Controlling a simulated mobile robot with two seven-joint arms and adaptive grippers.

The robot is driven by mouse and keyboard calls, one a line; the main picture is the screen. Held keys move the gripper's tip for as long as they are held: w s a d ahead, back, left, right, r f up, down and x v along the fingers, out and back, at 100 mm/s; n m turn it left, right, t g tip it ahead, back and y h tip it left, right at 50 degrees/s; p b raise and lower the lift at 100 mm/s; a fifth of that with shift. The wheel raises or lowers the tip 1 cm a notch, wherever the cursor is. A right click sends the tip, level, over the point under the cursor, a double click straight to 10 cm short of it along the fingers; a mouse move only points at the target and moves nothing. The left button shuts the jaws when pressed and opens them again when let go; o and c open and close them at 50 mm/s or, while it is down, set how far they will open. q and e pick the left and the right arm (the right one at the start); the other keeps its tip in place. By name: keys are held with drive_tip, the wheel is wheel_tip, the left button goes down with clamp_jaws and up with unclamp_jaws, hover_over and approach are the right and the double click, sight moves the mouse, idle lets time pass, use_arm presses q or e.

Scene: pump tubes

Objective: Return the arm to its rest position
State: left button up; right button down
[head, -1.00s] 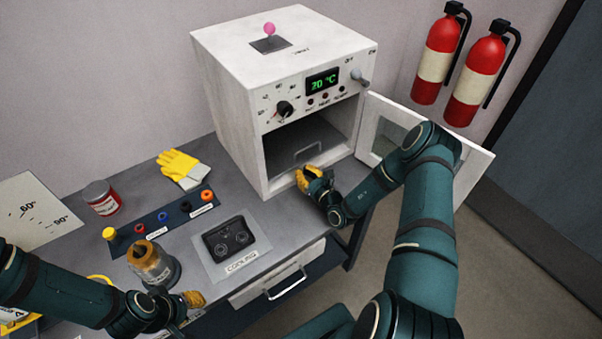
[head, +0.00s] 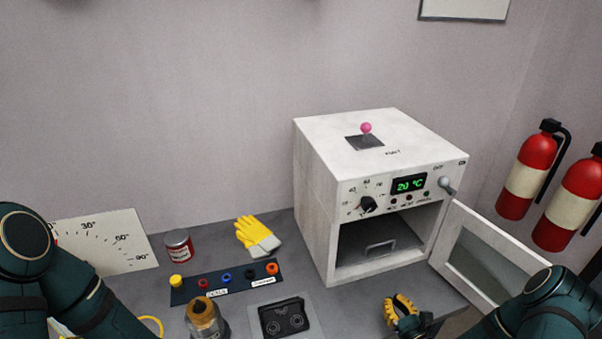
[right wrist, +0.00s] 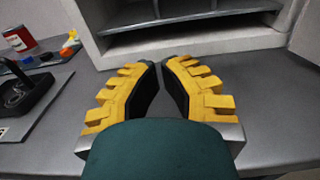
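My right gripper (head: 398,303) is in front of the open oven's lower right corner, apart from it, over the bench. In the right wrist view its two yellow-padded fingers (right wrist: 161,63) come together at the tips with nothing between them. The white oven (head: 322,223) stands on the bench with its door (head: 452,259) swung open to the right. Its chamber shows a shelf with a handle (head: 380,249). My right arm comes in from the bottom right. My left arm shows at the left edge, but its gripper is out of the picture.
The grey bench (head: 290,277) holds a yellow glove (head: 254,232), a red can (head: 178,246), a strip of coloured caps (head: 225,284), an amber bottle (head: 203,318) and a black cooling block (head: 284,317). Two fire extinguishers (head: 527,175) hang on the right.

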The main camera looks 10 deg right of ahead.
drive_tip(key=a+n+g+y, duration=0.1)
drive_tip(key=a+n+y, duration=0.1)
drive_tip(key=a, duration=0.2)
drive_tip(key=a+n+g+y, duration=0.1)
drive_tip(key=a+y, duration=0.2)
drive_tip(key=a, duration=0.1)
drive_tip(key=a+n+g+y, duration=0.2)
drive_tip(key=a, duration=0.2)
drive_tip(key=shift+s+a+r+n+y, duration=0.1)
drive_tip(key=shift+s+r+n+y, duration=0.2)
drive_tip(key=shift+s+y, duration=0.1)
drive_tip(key=a+n+g, duration=0.1)
drive_tip(key=s+a+n+g+y, duration=0.1)
drive_tip(key=a, duration=0.1)
drive_tip(key=s+a+g+y, duration=0.1)
drive_tip(key=a, duration=0.1)
drive_tip(key=shift+f+n, duration=0.1)
drive_tip(key=shift+n, duration=0.3)
drive_tip(key=s+a+f+n+g+h+b, duration=0.15)
drive_tip(key=s+a+n+g, duration=0.25)
drive_tip(key=s+n+g, duration=0.4)
drive_tip(key=s+a+f+n+g+h, duration=0.35)
drive_tip(key=s+n+g, duration=0.3)
drive_tip(key=n, duration=0.25)
drive_tip(key=w+a+r+n+t+h, duration=0.1)
drive_tip(key=w+r+n+t+h, duration=0.1)
drive_tip(key=w+n+t, duration=0.3)
drive_tip(key=r+n, duration=0.1)
drive_tip(key=n, duration=0.1)
drive_tip(key=shift+a+n, duration=0.4)
